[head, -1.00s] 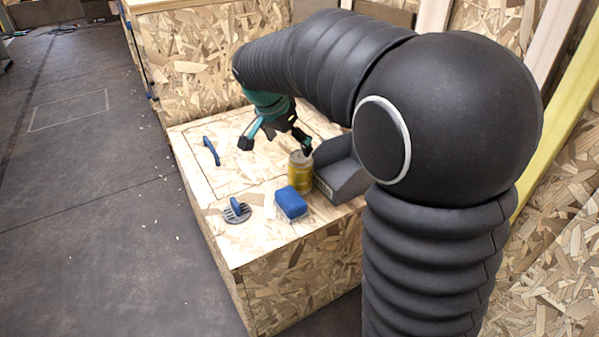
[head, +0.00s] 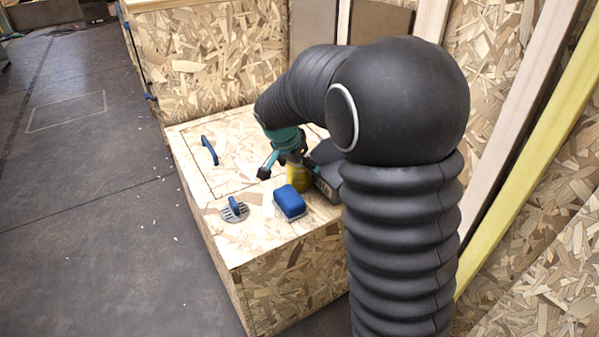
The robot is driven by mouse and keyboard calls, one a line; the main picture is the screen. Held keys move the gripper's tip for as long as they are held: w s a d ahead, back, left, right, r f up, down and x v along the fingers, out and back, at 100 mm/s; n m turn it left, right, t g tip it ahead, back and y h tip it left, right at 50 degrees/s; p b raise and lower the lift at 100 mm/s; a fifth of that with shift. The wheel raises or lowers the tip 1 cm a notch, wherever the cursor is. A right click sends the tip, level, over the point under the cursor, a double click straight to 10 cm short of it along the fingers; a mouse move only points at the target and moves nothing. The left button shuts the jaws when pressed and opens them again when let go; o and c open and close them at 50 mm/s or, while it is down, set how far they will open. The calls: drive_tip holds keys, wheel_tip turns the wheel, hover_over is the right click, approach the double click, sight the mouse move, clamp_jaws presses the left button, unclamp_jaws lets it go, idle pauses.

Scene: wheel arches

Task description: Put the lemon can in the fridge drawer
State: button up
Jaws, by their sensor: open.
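The lemon can appears to be the yellow can (head: 299,179), standing on the wooden box top (head: 250,219), partly covered by my gripper. My gripper (head: 284,170) is open and low at the can. One dark fingertip shows to the left of the can; the other is hidden, and I cannot tell whether the fingers touch it. I cannot tell which part is the fridge drawer. A panel with a blue handle (head: 209,150) lies shut in the box top, and no open drawer shows.
A blue sponge-like block (head: 290,202) sits just in front of the can. A round grey vent with a blue knob (head: 235,209) is to its left. A dark grey bin (head: 327,186) stands close to the can's right. Open floor (head: 90,220) lies left.

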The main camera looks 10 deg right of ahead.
drive_tip(key=c, duration=1.7)
